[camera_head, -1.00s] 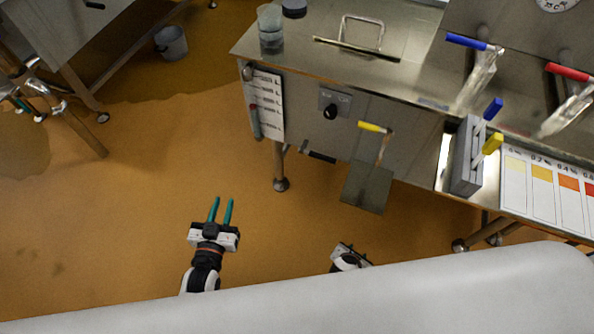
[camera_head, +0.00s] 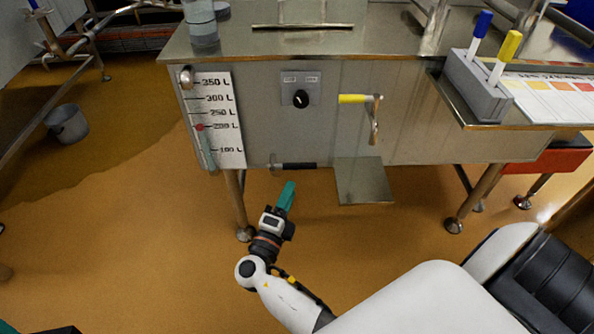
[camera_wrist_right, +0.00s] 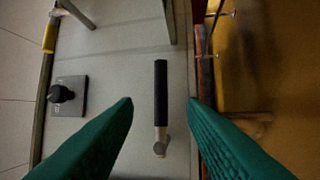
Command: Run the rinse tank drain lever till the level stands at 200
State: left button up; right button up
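The rinse tank's level scale (camera_head: 220,120) is on the left of the tank front, marked from 100 L up to 350 L. A red mark (camera_head: 200,127) on its tube is beside the 200 L line; the exact liquid level is too small to read. A black-handled lever (camera_head: 295,165) lies horizontal at the tank's lower front edge. My right gripper (camera_head: 287,195) is just below it. In the right wrist view the lever (camera_wrist_right: 160,95) lies between my open fingers (camera_wrist_right: 160,103), touching neither. A teal tip of my left gripper (camera_head: 62,330) barely shows at the bottom left.
A yellow-handled crank (camera_head: 355,99) and a black knob (camera_head: 301,98) are on the tank front. A metal plate (camera_head: 362,182) juts out beside the lever. A tank leg (camera_head: 238,205) stands left of my right gripper. A grey bucket (camera_head: 68,124) stands at the left.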

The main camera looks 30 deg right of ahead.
aim_at(301, 166)
jog(key=shift+b+x, duration=1.1)
jog(key=shift+x, duration=3.55)
jog(key=shift+f, duration=0.1)
jog(key=shift+c, duration=0.6)
grip_shut()
